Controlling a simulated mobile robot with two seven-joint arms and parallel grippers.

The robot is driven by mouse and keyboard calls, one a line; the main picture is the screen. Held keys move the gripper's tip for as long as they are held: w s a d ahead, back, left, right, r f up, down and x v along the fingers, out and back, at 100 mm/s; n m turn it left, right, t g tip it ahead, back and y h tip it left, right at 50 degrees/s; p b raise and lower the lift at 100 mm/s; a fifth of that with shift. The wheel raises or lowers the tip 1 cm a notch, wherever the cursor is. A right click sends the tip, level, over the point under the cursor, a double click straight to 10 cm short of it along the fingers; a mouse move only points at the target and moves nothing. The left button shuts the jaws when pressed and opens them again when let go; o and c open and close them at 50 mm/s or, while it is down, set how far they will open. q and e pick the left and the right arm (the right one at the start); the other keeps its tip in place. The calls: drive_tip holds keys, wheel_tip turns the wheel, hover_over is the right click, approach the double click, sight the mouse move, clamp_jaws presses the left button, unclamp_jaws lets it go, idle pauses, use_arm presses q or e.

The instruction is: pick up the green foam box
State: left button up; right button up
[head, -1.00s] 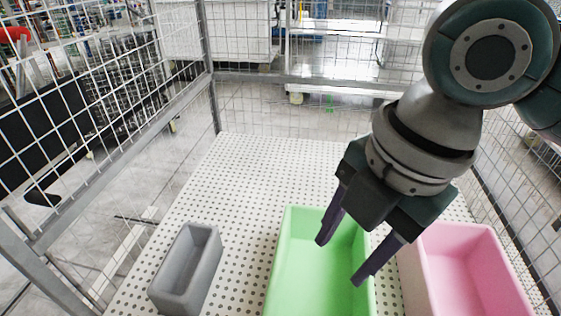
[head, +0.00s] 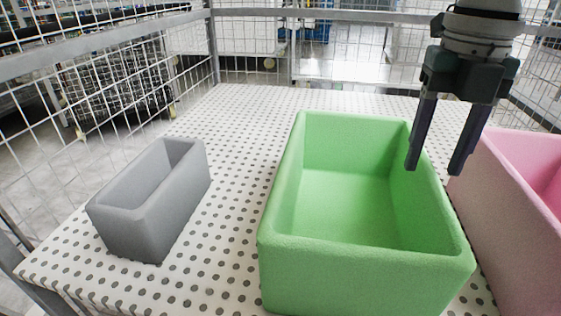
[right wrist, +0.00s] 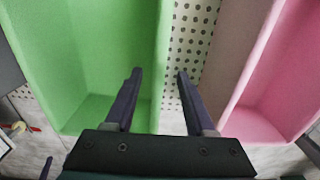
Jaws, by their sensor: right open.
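The green foam box (head: 365,283) is a deep, open-topped, empty tub in the middle of the head view. It also shows on the left of the right wrist view (right wrist: 112,45). My right gripper (head: 434,170) is open and empty, fingers pointing down at the box's right side wall. In the right wrist view the gripper (right wrist: 159,74) has that wall's rim between its two fingers, one on the inner side and one over the gap. I cannot tell whether the tips are below the rim. My left gripper is not seen.
A pink foam box (head: 505,215) stands close to the right, with a narrow gap between. A smaller grey foam box (head: 172,210) stands to the left. All stand on a white perforated table (head: 235,190), clear between grey and green. Wire mesh fencing (head: 95,90) surrounds it.

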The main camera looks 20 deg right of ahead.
sight(422, 190)
wheel_tip(422, 190, down, 6)
drive_tip(key=shift+f+b, duration=0.2)
drive_tip(key=shift+b, duration=0.7)
drive_tip(key=shift+w, duration=0.1)
clamp_jaws()
